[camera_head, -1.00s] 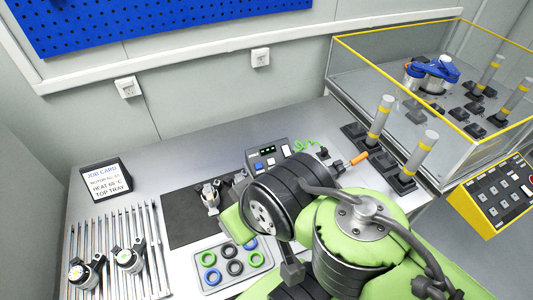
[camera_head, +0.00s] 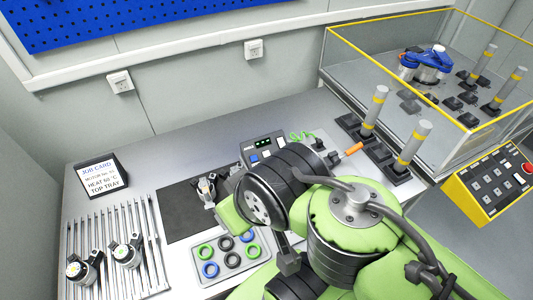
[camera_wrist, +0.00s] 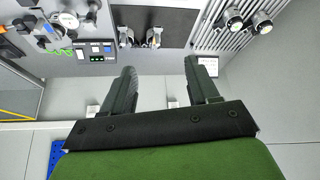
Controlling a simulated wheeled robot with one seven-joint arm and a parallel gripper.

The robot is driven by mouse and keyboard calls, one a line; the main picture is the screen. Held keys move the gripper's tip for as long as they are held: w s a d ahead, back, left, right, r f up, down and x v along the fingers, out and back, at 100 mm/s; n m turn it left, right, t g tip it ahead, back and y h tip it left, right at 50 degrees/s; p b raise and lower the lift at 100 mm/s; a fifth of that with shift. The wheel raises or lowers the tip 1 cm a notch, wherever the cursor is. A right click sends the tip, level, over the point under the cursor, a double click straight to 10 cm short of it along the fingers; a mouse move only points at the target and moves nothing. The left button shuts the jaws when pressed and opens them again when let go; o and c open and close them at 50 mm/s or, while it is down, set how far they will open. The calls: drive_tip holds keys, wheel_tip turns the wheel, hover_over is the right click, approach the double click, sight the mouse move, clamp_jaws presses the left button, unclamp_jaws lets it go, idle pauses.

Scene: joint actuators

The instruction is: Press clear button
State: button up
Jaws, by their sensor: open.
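A yellow control box (camera_head: 494,184) with several dark buttons and a red one is at the right edge. Labels are too small to read, so I cannot tell which button is clear. My gripper (camera_wrist: 161,68) is open and empty in the wrist view, its two dark fingers apart and short of the device in the picture. In the head view my arm hides it.
A dark mat (camera_head: 180,219) holds small metal parts. A tray of coloured rings (camera_head: 261,259), a rack with two actuators (camera_head: 126,256) and a job card (camera_head: 101,178) are nearby. Grey posts (camera_head: 374,110) and a yellow-edged glass enclosure (camera_head: 340,78) stand at right.

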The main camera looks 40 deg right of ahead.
clamp_jaws()
idle(1.5)
